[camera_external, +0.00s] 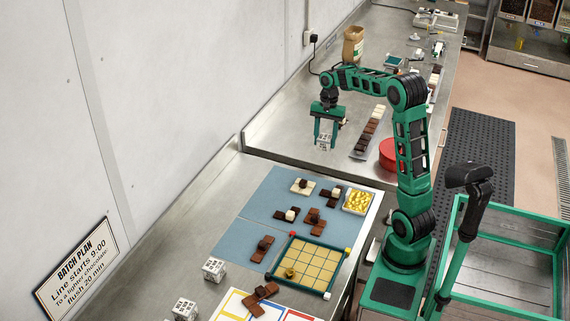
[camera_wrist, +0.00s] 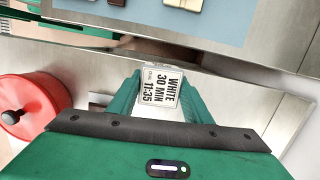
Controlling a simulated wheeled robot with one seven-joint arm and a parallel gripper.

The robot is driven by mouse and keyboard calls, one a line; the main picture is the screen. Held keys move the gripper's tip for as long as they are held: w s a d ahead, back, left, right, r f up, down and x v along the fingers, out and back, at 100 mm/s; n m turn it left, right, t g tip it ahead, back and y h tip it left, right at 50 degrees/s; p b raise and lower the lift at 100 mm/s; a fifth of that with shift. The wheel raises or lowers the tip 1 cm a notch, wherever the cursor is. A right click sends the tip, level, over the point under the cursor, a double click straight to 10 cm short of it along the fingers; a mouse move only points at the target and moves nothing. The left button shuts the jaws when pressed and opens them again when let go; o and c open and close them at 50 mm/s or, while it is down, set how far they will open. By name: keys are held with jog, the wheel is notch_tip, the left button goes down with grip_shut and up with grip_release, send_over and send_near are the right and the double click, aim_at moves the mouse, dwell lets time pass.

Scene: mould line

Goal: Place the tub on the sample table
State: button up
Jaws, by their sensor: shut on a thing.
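My gripper (camera_external: 325,127) points down and is shut on a small white tub (camera_external: 324,141) with dark print. It holds the tub over the far steel bench (camera_external: 285,130), near the seam with the nearer table. In the wrist view the tub (camera_wrist: 158,92) sits between the green fingers, its label reading "WHITE 30 MIN 11:35". I cannot tell its exact height above the steel. The nearer steel table (camera_external: 205,215), which may be the sample table, bears a blue mat (camera_external: 270,205). Two similar white printed tubs, one farther back (camera_external: 214,269) and one nearer (camera_external: 184,309), stand on its left side.
Several chocolate pieces lie on the blue mat, with a yellow-filled tray (camera_external: 358,201) at its right. A green-framed grid board (camera_external: 312,263) is in front. A red round container (camera_external: 389,155) stands beside my arm. Bare steel lies left of the mat.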

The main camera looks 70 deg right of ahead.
aim_at(321, 139)
jog(key=a+r, duration=0.2)
jog(key=a, duration=0.1)
jog(key=a+r, duration=0.1)
jog(key=a, duration=0.1)
jog(key=shift+s+a+r, duration=0.1)
jog(key=shift+a+r, duration=0.05)
jog(key=shift+a, duration=0.1)
jog(key=w+a, duration=1.3)
jog(key=a, duration=0.4)
jog(key=w+a, duration=0.2)
jog(key=a, duration=0.8)
jog(key=w+a, duration=0.2)
jog(key=a, duration=0.7)
jog(key=s+a, duration=0.5)
jog(key=a, duration=0.9)
jog(key=s+a, duration=0.5)
jog(key=a, duration=0.8)
jog(key=s+a, duration=0.5)
jog(key=a, duration=0.9)
jog(key=shift+m, duration=0.3)
jog(key=w+d+f, duration=0.1)
jog(key=w+f, duration=0.1)
jog(key=w, duration=0.1)
jog(key=w+d+f, duration=0.2)
jog(key=w, duration=0.1)
jog(key=w+d+f, duration=0.2)
jog(key=w, duration=0.2)
jog(key=shift+d+f, duration=0.15)
jog(key=shift+f, duration=2.3)
